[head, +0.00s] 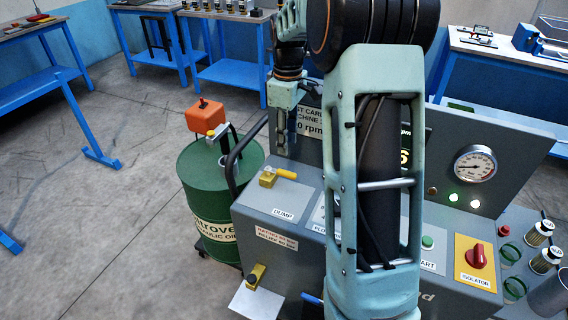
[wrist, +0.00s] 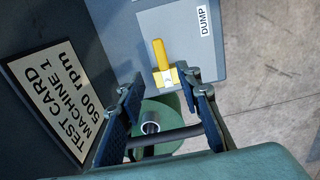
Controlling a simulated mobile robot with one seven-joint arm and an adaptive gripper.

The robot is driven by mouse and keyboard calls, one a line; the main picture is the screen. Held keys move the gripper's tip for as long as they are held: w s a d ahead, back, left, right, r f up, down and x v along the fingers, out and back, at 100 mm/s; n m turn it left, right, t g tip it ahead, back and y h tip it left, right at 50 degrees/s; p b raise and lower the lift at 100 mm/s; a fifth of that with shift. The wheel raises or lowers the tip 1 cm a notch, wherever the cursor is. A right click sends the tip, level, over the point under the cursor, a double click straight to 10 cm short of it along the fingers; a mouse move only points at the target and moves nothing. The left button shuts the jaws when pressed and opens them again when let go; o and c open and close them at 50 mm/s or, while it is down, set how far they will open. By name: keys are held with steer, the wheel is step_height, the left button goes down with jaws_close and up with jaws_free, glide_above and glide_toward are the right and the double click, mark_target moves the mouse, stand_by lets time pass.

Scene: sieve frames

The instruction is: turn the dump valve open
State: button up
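The dump valve (head: 268,178) is a small yellow block with a yellow lever (head: 287,174) on the grey bench panel, behind the DUMP label (head: 283,214). In the head view the lever points right. In the wrist view the valve block (wrist: 166,77) and lever (wrist: 159,53) show just beyond the fingertips, the lever pointing away from them. My gripper (head: 284,140) hangs fingers-down above and behind the valve. In the wrist view my gripper (wrist: 163,82) is open, its two dark fingers wide apart with nothing held. No finger visibly touches the lever.
An upright sign board (wrist: 55,95) stands close beside my gripper. A black rail (head: 232,165) curves at the bench's left edge, beside a green drum (head: 205,180). A red isolator knob (head: 477,257) and pressure gauge (head: 475,164) are at right. Open floor (head: 90,220) lies left.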

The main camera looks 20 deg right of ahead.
mark_target(287, 172)
step_height(287, 172, down, 10)
steer(key=shift+f, duration=0.1)
steer(key=shift+c, duration=0.7)
jaws_close()
